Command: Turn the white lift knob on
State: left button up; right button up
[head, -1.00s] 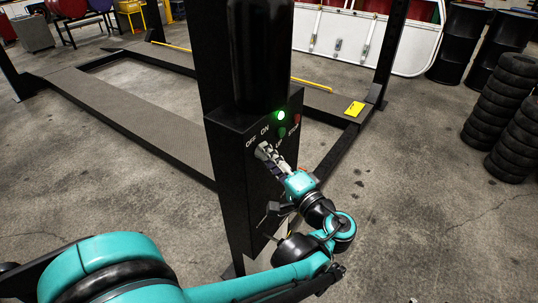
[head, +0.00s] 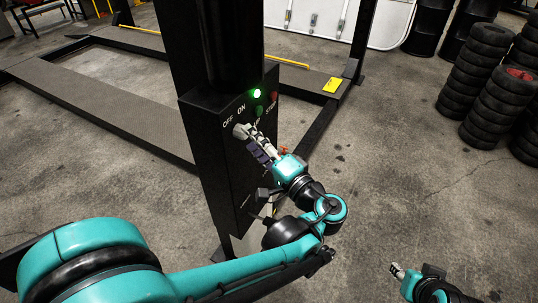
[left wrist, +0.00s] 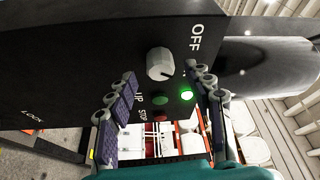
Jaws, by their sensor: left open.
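The white lift knob (left wrist: 160,64) sits on the black control box (head: 195,135), just ahead of and between the fingertips of my left gripper (left wrist: 165,80) in the left wrist view. The left gripper is open, with a dark-padded finger on each side. In the head view the left gripper (head: 252,143) is close against the box face, below the ON and OFF labels, and partly hides the knob area. I cannot tell which label the knob points to. A green lamp (left wrist: 187,94) on the box is lit. My right gripper (head: 398,271) is at the lower right, away from the box; its jaws are too small to read.
A green button (left wrist: 160,99) and a red button (left wrist: 159,115) are near the knob. The box is on a black lift post (head: 190,45). Stacked tyres (head: 480,65) stand at the right. The concrete floor between is clear.

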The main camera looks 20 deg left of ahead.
pick_arm(q)
jog(key=v, duration=0.9)
jog(key=shift+d, duration=0.2)
jog(key=shift+a, duration=0.1)
